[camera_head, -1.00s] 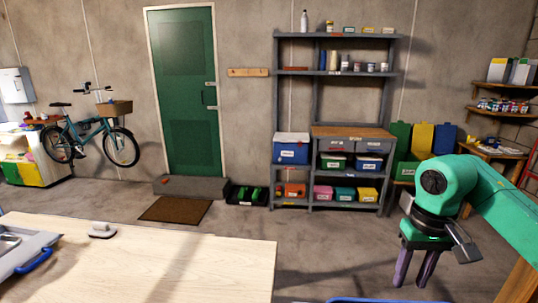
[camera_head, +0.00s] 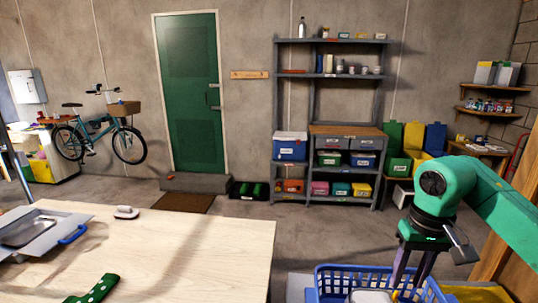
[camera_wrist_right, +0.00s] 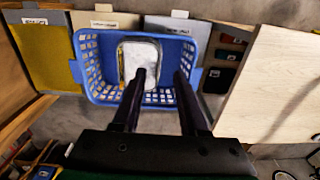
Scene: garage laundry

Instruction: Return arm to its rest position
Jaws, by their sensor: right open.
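My right gripper (camera_head: 408,282) is at the lower right of the head view, fingers pointing down, open. In the right wrist view, its two dark fingers (camera_wrist_right: 160,76) are apart with nothing gripped between them. They reach over a blue laundry basket (camera_head: 335,276), which also shows in the wrist view (camera_wrist_right: 100,92). A rimmed container with whitish contents (camera_wrist_right: 143,50) lies in the basket, partly behind the left finger. I cannot tell whether the fingers touch it. My green right arm bends in from the right edge. My left gripper is in neither view.
A pale wooden table (camera_head: 200,245) fills the lower left, holding a grey tray (camera_head: 28,232), a small white-topped object (camera_head: 126,212) and a green dotted item (camera_head: 93,290). A shelf unit (camera_head: 312,130) and a green door (camera_head: 188,90) stand behind. Open floor lies between.

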